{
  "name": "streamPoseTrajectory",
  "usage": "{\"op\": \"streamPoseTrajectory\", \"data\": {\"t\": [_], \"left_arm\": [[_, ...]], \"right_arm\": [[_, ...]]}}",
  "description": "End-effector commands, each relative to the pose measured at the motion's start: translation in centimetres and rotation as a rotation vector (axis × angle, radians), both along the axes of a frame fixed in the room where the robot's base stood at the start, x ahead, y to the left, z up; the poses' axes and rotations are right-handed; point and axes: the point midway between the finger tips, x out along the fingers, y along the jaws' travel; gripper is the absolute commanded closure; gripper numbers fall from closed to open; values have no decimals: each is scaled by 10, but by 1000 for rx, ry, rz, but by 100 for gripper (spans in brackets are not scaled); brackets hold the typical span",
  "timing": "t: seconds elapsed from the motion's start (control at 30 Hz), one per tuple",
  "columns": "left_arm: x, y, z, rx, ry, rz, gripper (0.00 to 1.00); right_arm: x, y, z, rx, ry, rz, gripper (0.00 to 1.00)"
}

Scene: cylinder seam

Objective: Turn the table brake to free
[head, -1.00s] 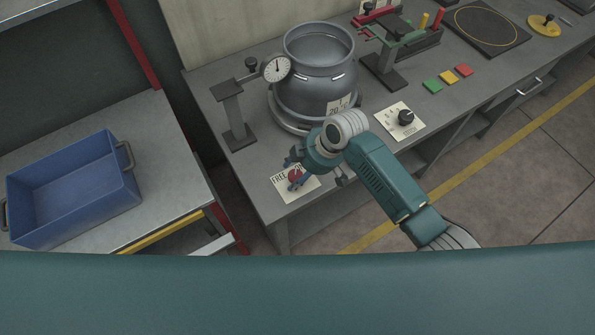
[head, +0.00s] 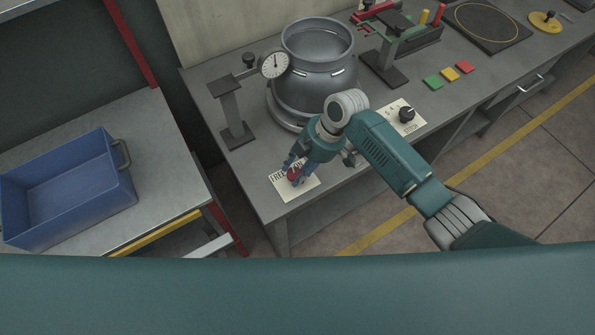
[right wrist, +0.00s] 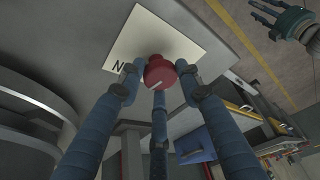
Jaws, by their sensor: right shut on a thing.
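The table brake is a red knob (head: 294,174) on a white plate (head: 280,190) at the bench's near left corner. "FREE" is readable on the plate's left side in the head view. My right gripper (head: 296,172) comes down over the knob and is shut on it. In the right wrist view its blue fingers close around the knob (right wrist: 160,72), which carries a pale pointer line. The plate (right wrist: 150,35) there shows only an "N"; the other lettering is hidden. My left gripper (right wrist: 268,14) shows at that view's top right corner, fingers spread and empty.
A grey vessel (head: 315,80) stands behind the knob, with a dial gauge (head: 274,64) on a stand (head: 231,112) to its left. A black knob (head: 406,114) on another plate is to the right. A blue crate (head: 70,205) sits on the left table.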

Motion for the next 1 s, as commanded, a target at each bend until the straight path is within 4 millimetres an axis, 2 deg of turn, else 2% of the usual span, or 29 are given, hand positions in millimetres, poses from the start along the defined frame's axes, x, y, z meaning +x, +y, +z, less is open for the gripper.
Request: {"op": "streamPoseTrajectory", "data": {"t": [0.03, 0.6, 1.0], "left_arm": [[0, 0, -8, 0, 0, 0, 57], [0, 0, -65, 0, 0, 1, 57], [0, 0, -90, 0, 0, 1, 57]], "right_arm": [[3, 3, -1, 7, -5, 47, 92], [5, 6, -2, 9, -7, 577, 92], [4, 6, 1, 10, -5, 808, 92]]}}
